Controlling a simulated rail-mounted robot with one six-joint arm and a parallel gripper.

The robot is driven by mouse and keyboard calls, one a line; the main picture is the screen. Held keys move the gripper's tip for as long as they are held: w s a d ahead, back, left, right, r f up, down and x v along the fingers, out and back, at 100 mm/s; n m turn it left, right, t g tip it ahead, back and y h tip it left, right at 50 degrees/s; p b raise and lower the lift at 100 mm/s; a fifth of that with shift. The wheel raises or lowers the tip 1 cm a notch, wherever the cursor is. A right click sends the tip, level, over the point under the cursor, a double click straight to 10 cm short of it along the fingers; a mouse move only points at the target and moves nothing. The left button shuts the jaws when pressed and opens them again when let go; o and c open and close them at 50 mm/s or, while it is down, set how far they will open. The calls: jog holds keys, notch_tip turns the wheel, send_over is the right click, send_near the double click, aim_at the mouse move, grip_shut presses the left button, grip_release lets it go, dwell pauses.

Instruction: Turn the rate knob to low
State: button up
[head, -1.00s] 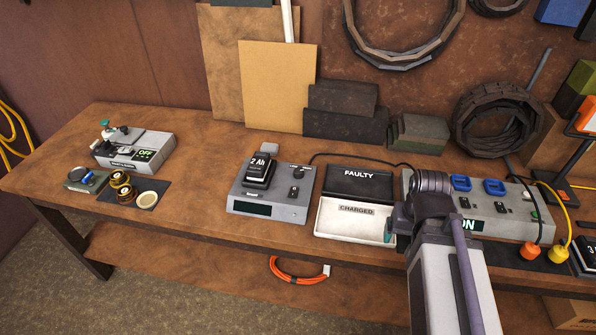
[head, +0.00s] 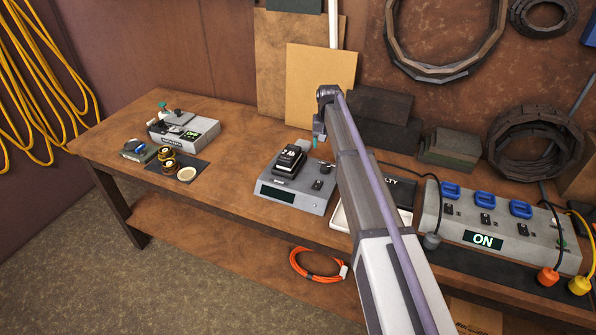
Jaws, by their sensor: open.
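The rate knob (head: 327,168) is a small dark knob on the right of the grey charger's top, beside a battery (head: 288,162) seated in the charger (head: 262,187). The knob's pointer and its labels are too small to read. My gripper (head: 316,139) is open and small in the head view, with a teal tip showing. It appears above and slightly behind the knob, apart from it. My arm crosses the picture just right of the charger.
Right of the charger, a tray (head: 341,222) and a black tray are partly hidden by my arm. A power strip (head: 470,215) reading ON stands further right, with a dark cable behind.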

aim_at(326, 166)
jog(key=f+b, duration=1.1)
jog(key=shift+d+f, duration=0.1)
jog(key=shift+d, duration=0.15)
jog(key=shift+r, duration=0.2)
jog(key=shift+c, duration=0.5)
jog(key=c, duration=0.8)
jog(key=shift+c, duration=0.2)
